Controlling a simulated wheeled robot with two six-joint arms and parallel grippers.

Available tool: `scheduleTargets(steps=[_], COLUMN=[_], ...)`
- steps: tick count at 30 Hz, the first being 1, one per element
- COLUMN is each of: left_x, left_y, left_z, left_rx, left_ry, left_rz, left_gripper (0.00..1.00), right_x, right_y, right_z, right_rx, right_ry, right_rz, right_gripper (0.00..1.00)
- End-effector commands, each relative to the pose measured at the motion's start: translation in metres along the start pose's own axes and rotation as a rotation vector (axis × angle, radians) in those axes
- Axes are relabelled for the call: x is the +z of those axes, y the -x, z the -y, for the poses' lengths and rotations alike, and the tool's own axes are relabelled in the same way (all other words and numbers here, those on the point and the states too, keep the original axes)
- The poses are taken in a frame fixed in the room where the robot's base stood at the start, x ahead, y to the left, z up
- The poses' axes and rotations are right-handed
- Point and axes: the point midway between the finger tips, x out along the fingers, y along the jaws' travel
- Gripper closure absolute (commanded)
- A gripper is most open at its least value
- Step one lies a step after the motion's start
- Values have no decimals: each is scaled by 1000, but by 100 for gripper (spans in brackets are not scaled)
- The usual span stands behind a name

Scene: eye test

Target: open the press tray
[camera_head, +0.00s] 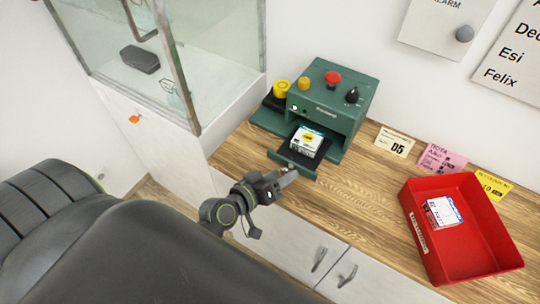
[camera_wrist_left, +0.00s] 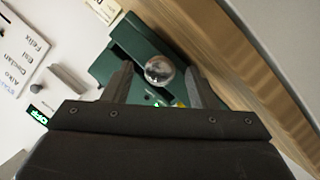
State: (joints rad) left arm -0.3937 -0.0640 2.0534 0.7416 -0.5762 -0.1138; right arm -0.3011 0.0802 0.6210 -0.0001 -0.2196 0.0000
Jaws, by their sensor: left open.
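The green press (camera_head: 331,93) stands on the wooden counter with a red button, a yellow knob and a black knob on top. Its tray (camera_head: 276,158) sticks out at the front and holds a white packet (camera_head: 306,141) with a yellow patch. My left gripper (camera_head: 289,176) is just in front of the tray's front edge. In the left wrist view a shiny round knob (camera_wrist_left: 159,69) shows between its open fingers, with gaps on both sides. The knob is hidden by the gripper in the head view. My right gripper is in neither view.
A red bin (camera_head: 427,260) with a white labelled packet (camera_head: 443,210) stands at the right. Small cards (camera_head: 394,142) stand behind it. A glass case (camera_head: 200,60) is at the left. The counter between press and bin is clear.

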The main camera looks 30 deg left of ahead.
Motion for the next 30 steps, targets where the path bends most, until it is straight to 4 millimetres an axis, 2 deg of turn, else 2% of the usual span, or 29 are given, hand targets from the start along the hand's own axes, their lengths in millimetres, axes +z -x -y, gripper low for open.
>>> scheduleTargets(steps=[5,10,24,30], left_x=[0,1,2,2], left_y=[1,18,112,146], left_z=[0,2,2,2], left_rx=[0,-2,-2,-2], left_ry=[0,-1,-3,-3], left_rz=[0,0,3,4], left_gripper=[48,48,48,48], right_x=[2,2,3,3], right_y=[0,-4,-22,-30], right_z=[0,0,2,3], right_rx=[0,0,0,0], right_ry=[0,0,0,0], right_rz=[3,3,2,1], right_gripper=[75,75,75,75])
